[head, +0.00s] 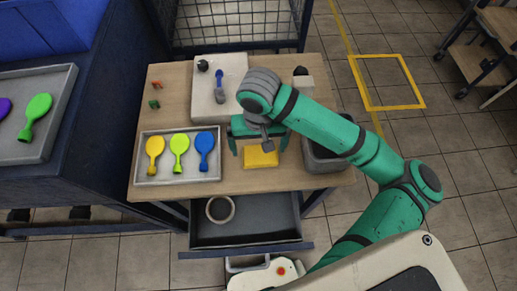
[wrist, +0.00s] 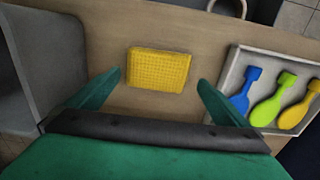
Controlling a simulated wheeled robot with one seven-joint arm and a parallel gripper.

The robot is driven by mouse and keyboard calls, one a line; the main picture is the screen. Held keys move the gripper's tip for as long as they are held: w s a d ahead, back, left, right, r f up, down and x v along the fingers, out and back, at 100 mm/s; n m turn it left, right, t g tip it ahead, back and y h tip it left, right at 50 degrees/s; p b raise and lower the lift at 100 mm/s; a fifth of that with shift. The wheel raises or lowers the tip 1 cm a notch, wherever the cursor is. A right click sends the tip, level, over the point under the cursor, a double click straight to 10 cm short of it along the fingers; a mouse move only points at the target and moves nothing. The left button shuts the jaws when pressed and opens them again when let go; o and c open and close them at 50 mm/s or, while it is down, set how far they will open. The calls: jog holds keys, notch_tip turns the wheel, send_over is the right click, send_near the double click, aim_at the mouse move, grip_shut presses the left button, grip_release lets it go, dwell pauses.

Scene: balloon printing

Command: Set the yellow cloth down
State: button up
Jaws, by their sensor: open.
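The yellow cloth (head: 261,157) is a flat folded rectangle lying on the wooden table (head: 235,184), between the balloon tray and a grey bin. In the wrist view the cloth (wrist: 158,69) lies ahead of my fingertips, with a waffle-like texture. My gripper (head: 260,147) is open and empty above the cloth. In the wrist view its two green fingers (wrist: 160,77) stand wide apart, one on each side of the cloth and clear of it. The exact height over the cloth is hard to tell.
A grey tray (head: 178,181) with yellow, green and blue balloons lies left of the cloth. The grey bin (head: 322,160) stands right. A white board (head: 203,104) with a blue tool lies behind. An open drawer (head: 262,232) below holds a tape roll (head: 220,209).

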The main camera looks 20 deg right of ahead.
aim_at(260, 153)
notch_tip(260, 153, up, 9)
jog(key=shift+s, duration=0.2)
jog(key=shift+d+r, duration=0.1)
jog(key=shift+w, duration=0.1)
dwell(0.4)
